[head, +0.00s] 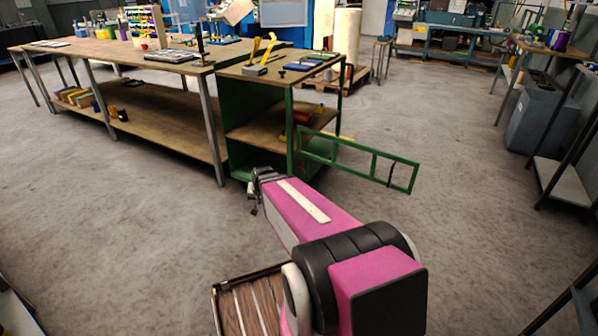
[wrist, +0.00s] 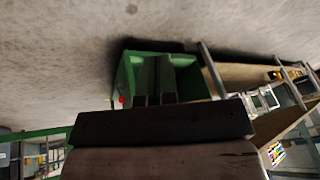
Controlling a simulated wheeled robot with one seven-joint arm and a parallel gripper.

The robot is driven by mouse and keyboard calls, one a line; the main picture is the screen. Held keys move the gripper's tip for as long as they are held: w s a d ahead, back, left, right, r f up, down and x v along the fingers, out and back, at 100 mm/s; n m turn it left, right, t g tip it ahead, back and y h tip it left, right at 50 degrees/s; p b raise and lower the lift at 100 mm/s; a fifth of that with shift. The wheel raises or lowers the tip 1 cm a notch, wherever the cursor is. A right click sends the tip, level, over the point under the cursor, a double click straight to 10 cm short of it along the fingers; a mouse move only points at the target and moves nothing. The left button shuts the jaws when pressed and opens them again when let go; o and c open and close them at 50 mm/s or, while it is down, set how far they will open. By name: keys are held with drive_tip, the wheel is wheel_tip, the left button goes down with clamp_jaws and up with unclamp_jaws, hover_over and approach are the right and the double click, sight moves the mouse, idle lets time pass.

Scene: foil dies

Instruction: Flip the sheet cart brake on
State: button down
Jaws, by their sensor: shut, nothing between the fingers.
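A green metal unit (head: 248,112) with a wooden top and shelf stands at the centre in the head view. A green open frame (head: 365,163) sticks out from its right side. I cannot tell for sure whether it is the sheet cart, and no brake lever is clear. A small red spot (wrist: 122,100) shows low on the green unit (wrist: 180,66) in the wrist view. My gripper (head: 253,203) is near the floor, in front of the unit's lower left corner. Its dark fingers (wrist: 154,100) show against the green in the wrist view, shut and empty.
A slatted wooden deck (head: 245,305) with a dark rim lies near my base. A long workbench (head: 150,62) joins the green unit at left. A shelf rack (head: 560,180) stands at right. The grey floor between is clear.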

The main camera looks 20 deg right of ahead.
drive_tip(key=w+d+f+m+t+h, duration=0.1)
drive_tip(key=w+d+f+m+t, duration=0.2)
drive_tip(key=w, duration=0.3)
drive_tip(key=w+d+f+m+t, duration=0.2)
drive_tip(key=w+f+m, duration=0.1)
drive_tip(key=w, duration=0.4)
drive_tip(key=w+d+f+m+t+h, duration=0.1)
drive_tip(key=w+d+f+m+t, duration=0.2)
drive_tip(key=w, duration=0.3)
drive_tip(key=w+d+f+m+t+h, duration=0.1)
drive_tip(key=w+d+f+m+h, duration=0.1)
drive_tip(key=d+f+m+h, duration=0.2)
drive_tip(key=w+d+f+m+t+h, duration=0.2)
drive_tip(key=d+f+m+h, duration=0.2)
drive_tip(key=d+m+h, duration=0.4)
drive_tip(key=d+m, duration=0.1)
drive_tip(key=d, duration=0.1)
drive_tip(key=shift+d+f, duration=0.35)
drive_tip(key=shift+d, duration=0.05)
drive_tip(key=shift+w, duration=0.1)
